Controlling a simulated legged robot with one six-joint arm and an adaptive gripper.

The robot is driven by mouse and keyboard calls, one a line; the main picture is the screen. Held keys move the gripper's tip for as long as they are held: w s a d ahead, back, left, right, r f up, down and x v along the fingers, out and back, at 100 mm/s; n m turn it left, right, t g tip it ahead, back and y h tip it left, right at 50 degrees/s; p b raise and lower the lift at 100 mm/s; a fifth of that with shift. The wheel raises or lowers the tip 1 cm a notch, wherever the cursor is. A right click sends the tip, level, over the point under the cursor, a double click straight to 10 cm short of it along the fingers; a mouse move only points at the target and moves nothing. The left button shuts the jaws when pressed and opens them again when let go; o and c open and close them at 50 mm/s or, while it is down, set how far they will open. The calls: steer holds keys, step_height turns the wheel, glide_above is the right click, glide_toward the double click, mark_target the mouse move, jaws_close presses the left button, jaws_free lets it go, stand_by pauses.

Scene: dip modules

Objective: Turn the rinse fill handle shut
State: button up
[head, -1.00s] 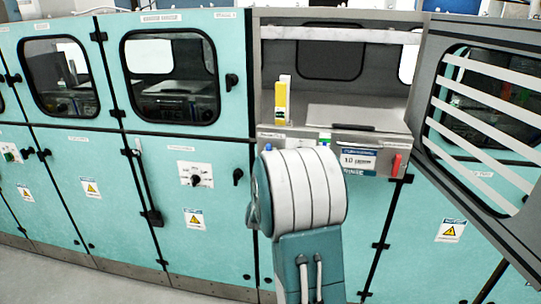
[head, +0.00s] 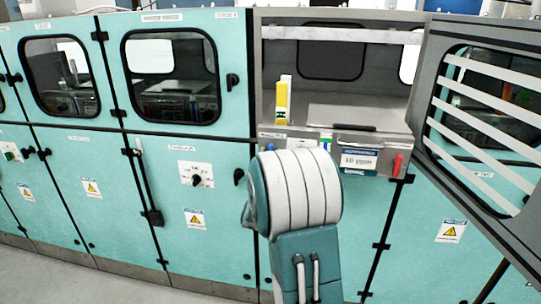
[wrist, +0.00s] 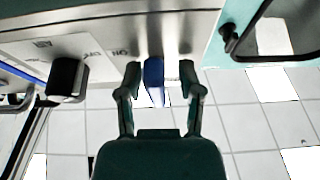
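A blue handle (wrist: 154,80) on the grey panel shows in the wrist view, between the two fingers of my gripper (wrist: 161,82). The fingers are apart, with a gap on each side of the handle. No label that I can read names it as the rinse fill handle. In the head view my own arm covers the gripper. A red handle (head: 397,165) hangs at the right end of that ledge.
A black knob (wrist: 68,78) stands on the panel left of my gripper in the wrist view. The slatted hood door (head: 485,120) stands open at the right. A yellow-and-white block (head: 283,102) stands in the open bay. Teal cabinets (head: 190,210) line the left.

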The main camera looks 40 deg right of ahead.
steer(key=shift+s, duration=0.1)
steer(key=v, duration=1.2)
stand_by(0.4)
steer(key=a+r+n+g+y, duration=0.1)
steer(key=a+r+n+y, duration=0.2)
steer(key=a+n+y, duration=0.85)
steer(key=s+a+f+g+y, duration=0.1)
steer(key=s+a+g, duration=0.3)
steer(key=s, duration=0.6)
steer(key=s+a+f+m+g+y, duration=0.1)
steer(key=s+a+g+y, duration=0.2)
steer(key=s+a, duration=0.5)
steer(key=s+y, duration=0.1)
steer(key=s, duration=0.1)
steer(key=shift+s+a+g+y, duration=0.25)
steer(key=shift+s+g+y, duration=0.05)
steer(key=shift+g+y, duration=0.1)
